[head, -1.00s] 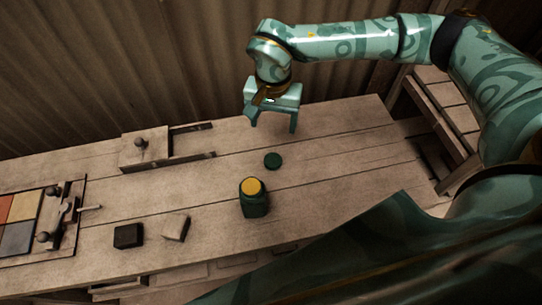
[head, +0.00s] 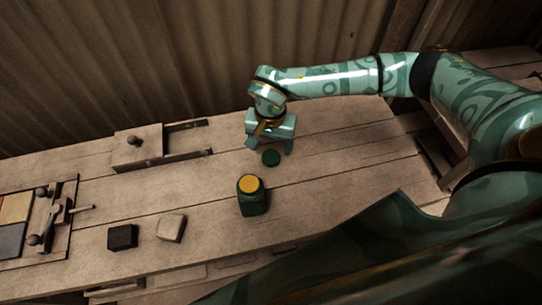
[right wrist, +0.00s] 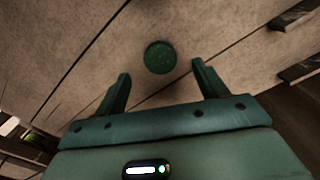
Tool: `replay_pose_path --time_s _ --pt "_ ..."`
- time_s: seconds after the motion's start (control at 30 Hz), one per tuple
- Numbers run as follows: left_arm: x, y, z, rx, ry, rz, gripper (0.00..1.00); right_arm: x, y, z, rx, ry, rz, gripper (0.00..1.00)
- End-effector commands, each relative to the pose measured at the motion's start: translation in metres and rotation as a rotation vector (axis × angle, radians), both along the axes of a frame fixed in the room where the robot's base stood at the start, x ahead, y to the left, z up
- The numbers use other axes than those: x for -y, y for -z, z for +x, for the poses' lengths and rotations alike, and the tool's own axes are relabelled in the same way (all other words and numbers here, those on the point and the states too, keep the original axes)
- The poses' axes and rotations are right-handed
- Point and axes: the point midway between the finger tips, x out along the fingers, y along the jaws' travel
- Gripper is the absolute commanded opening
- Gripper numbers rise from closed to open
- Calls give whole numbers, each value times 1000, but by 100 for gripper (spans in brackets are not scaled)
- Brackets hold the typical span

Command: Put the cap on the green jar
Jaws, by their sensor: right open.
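The green jar (head: 253,203) stands upright on the table, its open top showing a yellow-orange disc. The round dark green cap (head: 271,158) lies flat on the table behind the jar and a little to its right. My right gripper (head: 270,148) is open and empty, above and just behind the cap. In the right wrist view the cap (right wrist: 160,57) lies ahead of the two spread fingertips (right wrist: 160,70), roughly midway between them and not held. My left gripper is not in view.
A wooden block with a knob (head: 138,147) and rails stands at the back left. A dark block (head: 122,237) and a pale block (head: 171,228) lie left of the jar. A tile frame with levers (head: 62,215) is at far left. The table right of the jar is clear.

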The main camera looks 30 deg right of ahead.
Motion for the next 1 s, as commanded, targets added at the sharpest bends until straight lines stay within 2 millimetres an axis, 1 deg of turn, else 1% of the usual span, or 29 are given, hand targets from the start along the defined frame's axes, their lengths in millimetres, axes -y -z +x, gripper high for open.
replay_pose_path --time_s 0.1,0.17,0.4,0.5,0.6,0.87,0.9,0.97,1.0 --pt "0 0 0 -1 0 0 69 0 1 0 0 0 0 72" --pt "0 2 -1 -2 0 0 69 0 5 0 -1 1 0 72" --pt "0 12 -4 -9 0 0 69 0 42 -1 -4 2 0 72" --pt "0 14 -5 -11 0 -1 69 0 50 0 -2 1 1 72" --pt "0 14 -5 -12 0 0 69 1 53 0 -1 0 0 72" --pt "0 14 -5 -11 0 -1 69 1 52 0 -1 0 -1 72" --pt "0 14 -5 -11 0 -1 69 1 52 0 -1 0 -1 69" --pt "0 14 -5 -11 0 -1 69 1 52 0 -1 0 -1 52" --pt "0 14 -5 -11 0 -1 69 1 52 0 -1 0 -1 41"
